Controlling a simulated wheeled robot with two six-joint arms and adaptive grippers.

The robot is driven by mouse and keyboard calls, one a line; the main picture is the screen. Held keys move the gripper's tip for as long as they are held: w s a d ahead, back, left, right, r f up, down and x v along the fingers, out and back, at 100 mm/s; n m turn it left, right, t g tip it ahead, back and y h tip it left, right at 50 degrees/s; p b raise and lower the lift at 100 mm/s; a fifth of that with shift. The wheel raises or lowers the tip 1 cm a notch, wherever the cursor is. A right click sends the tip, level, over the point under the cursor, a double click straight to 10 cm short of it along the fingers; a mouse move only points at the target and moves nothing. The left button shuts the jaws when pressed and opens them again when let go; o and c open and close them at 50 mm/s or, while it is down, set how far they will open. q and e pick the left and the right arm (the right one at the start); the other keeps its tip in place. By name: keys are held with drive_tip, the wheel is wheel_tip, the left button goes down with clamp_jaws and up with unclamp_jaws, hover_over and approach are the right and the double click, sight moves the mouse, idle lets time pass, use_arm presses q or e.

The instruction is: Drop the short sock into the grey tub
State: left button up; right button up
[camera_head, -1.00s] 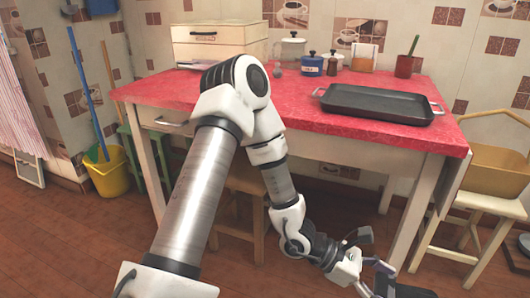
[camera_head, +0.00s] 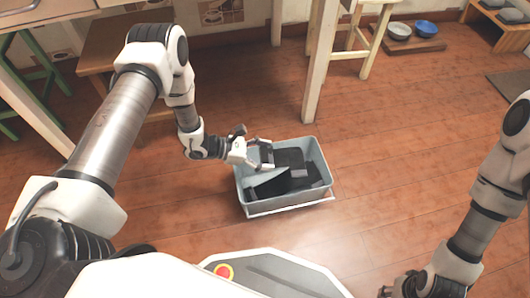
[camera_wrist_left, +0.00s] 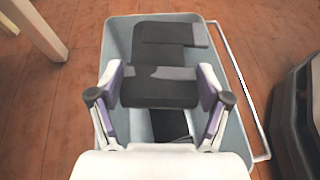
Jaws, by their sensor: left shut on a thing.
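The grey tub (camera_head: 290,203) stands on the floor, and in the left wrist view its pale wall (camera_wrist_left: 118,45) surrounds dark cloth. My left gripper (camera_head: 262,154) is over the tub's left part, pointing into it. In the left wrist view my left gripper (camera_wrist_left: 162,84) is shut on a black sock with a grey band (camera_wrist_left: 160,95), held between both fingers. Another black piece with a grey end (camera_wrist_left: 168,34) lies beyond it. Dark cloth (camera_head: 272,186) also lies in the tub. My right gripper (camera_head: 402,286) is partly cut off at the bottom right; its fingers are unclear.
A table leg (camera_head: 318,65) stands just behind the tub, with stools nearby. The wooden floor right of the tub is clear.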

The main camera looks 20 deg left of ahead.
use_arm(q)
wheel_tip(320, 180, down, 4)
drive_tip(key=shift+r+b, duration=0.1)
drive_tip(key=shift+b, duration=0.9)
use_arm(e)
wheel_tip(320, 180, down, 3)
drive_tip(key=shift+w+r, duration=0.1)
use_arm(q)
drive_tip(key=o, duration=1.1)
drive_tip(key=shift+c, duration=0.2)
drive_tip(key=v, duration=1.2)
use_arm(e)
drive_tip(key=shift+d, duration=0.1)
use_arm(q)
drive_tip(key=shift+d+r, duration=0.1)
